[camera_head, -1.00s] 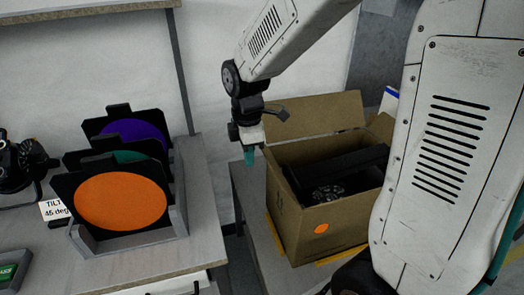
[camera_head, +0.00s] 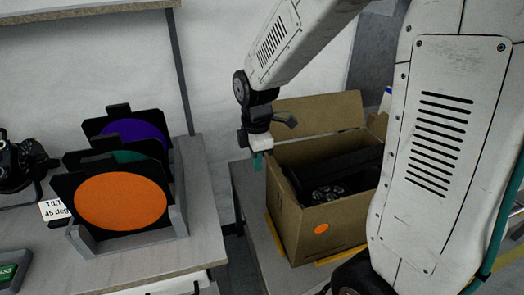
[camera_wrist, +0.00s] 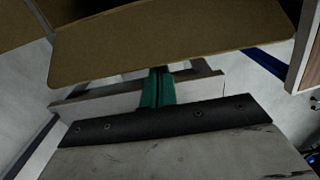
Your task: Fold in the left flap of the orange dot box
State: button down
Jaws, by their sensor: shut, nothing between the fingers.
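The orange dot box (camera_head: 290,225) is an open cardboard box with an orange dot (camera_head: 321,229) on its front. Its back flap (camera_head: 320,115) stands up. I cannot make out the left flap clearly in the head view. My gripper (camera_head: 258,161) is at the box's upper left edge, its teal fingers pointing down; whether it touches is unclear. In the wrist view, the shut, empty fingers (camera_wrist: 157,88) are close to the edge of a tan cardboard panel (camera_wrist: 170,40); I cannot tell which flap it is.
A dark fixture (camera_head: 335,185) lies inside the box. The box stands on a grey surface (camera_head: 252,215). A bench (camera_head: 205,215) to the left holds a rack of orange, green and purple filters (camera_head: 120,203). A gap separates the bench from the box's surface.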

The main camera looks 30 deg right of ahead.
aim_at(270, 160)
jog(key=shift+s+d, duration=0.2)
jog(key=shift+d, duration=0.9)
jog(key=shift+s+d, duration=0.25)
jog(key=shift+d, duration=0.8)
jog(key=shift+s+d, duration=0.2)
jog(key=shift+d, duration=0.9)
jog(key=shift+w+a+r, duration=0.15)
jog(key=shift+a+r, duration=0.65)
jog(key=shift+w+a+r, duration=0.15)
jog(key=shift+a+r, duration=0.6)
notch_tip(270, 160, up, 9)
jog(key=s+a+m, duration=0.1)
jog(key=s+m, duration=0.7)
jog(key=s, duration=0.2)
jog(key=s+a+r+m+t, duration=0.1)
jog(key=s+m, duration=0.6)
jog(key=s, duration=0.3)
jog(key=shift+s+a+r+m, duration=0.25)
jog(key=shift+s+a+m, duration=0.15)
